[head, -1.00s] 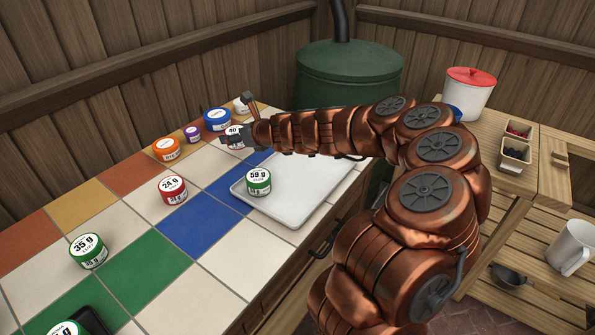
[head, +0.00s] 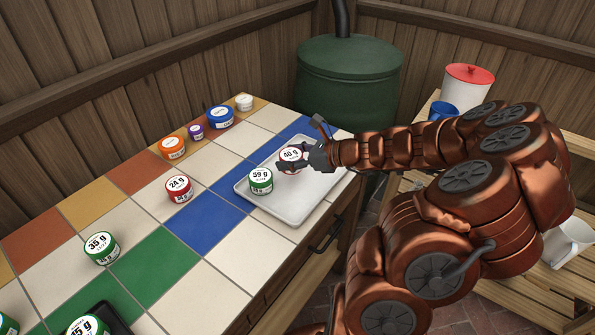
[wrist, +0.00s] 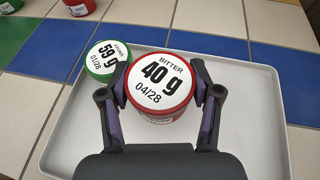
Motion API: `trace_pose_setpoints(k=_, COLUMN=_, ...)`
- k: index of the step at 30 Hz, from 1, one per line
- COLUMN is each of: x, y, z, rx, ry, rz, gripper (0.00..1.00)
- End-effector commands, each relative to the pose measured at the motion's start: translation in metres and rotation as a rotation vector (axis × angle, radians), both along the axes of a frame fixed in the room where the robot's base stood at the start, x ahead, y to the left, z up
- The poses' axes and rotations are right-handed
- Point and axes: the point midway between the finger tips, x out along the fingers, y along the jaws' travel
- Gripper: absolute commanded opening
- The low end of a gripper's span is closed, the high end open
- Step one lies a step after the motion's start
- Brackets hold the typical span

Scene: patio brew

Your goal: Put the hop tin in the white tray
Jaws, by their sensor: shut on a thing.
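My gripper (wrist: 162,100) is shut on a red hop tin (wrist: 162,84) with a white lid reading "BITTER 40 g 04/28". In the head view this tin (head: 291,155) is over the far part of the white tray (head: 290,212). Whether it touches the tray floor I cannot tell. A green tin (head: 260,180) reading "59 g" is in the tray, just left of the held tin in the wrist view (wrist: 105,62).
A red tin (head: 179,188) reading "24 g" and a green tin (head: 101,247) reading "35 g" stand on the tiled counter. Orange, purple, blue and white tins line the back. The tray's near part is bare. A blue mug (head: 443,110) stands on the wooden shelf.

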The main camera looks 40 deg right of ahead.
Motion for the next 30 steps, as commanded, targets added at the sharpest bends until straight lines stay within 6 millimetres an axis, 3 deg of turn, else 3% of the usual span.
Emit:
trace_pose_setpoints(k=6, x=-0.038, y=-0.002, z=0.013, rx=0.003, ry=0.001, rz=0.021, gripper=0.28)
trace_pose_setpoints(k=13, x=-0.055, y=0.002, z=0.018, rx=0.010, ry=0.000, rz=0.036, gripper=0.28)
trace_pose_setpoints(k=17, x=-0.048, y=-0.006, z=0.017, rx=0.008, ry=0.001, rz=0.036, gripper=0.28)
trace_pose_setpoints(k=30, x=0.009, y=-0.046, z=0.010, rx=0.007, ry=0.000, rz=0.038, gripper=0.28)
